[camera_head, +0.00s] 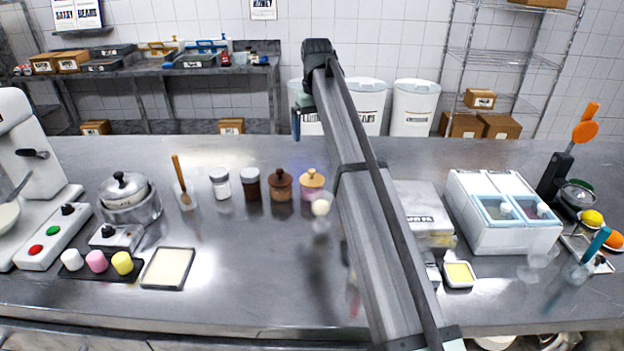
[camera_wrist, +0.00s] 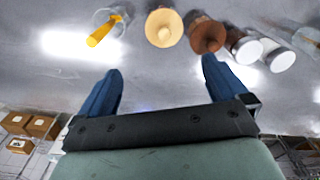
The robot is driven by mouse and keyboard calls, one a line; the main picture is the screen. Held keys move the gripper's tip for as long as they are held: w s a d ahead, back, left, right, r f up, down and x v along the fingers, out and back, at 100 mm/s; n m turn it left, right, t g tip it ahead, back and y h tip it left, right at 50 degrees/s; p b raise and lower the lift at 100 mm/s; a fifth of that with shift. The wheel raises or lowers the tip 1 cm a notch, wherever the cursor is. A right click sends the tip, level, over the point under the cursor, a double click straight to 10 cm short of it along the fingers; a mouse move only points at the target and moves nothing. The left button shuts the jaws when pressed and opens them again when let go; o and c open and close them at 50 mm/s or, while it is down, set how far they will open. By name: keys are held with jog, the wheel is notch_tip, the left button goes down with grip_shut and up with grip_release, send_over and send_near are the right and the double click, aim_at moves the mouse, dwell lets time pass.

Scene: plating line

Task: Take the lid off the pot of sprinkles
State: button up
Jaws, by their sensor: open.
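Two knobbed pots stand side by side on the steel counter, and no label tells me which holds the sprinkles. One is a pale pinkish pot with a tan knobbed lid (camera_head: 312,181); the other is a brown pot with a brown lid (camera_head: 281,183). Both lids are on. In the wrist view the tan lid (camera_wrist: 163,27) and the brown lid (camera_wrist: 207,34) are at the top, beyond my fingertips. My gripper (camera_wrist: 160,66) is open with nothing between its blue fingers. In the head view it shows only partly, at the arm's far end (camera_head: 297,122), apart from the pots.
Two white-lidded jars (camera_head: 220,184) (camera_head: 250,183) stand left of the pots. A clear cup with a yellow-handled tool (camera_wrist: 103,31) stands close beside the tan-lidded pot. A white two-bin container (camera_head: 497,238) is at right. The front middle of the counter is clear.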

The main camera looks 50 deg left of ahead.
aim_at(312, 170)
jog(key=f, duration=0.9)
jog(key=s+f, duration=0.1)
jog(key=f, duration=0.3)
jog(key=shift+a+f, duration=0.15)
jog(key=shift+f, duration=0.25)
jog(key=c, duration=1)
jog(key=shift+r, duration=0.15)
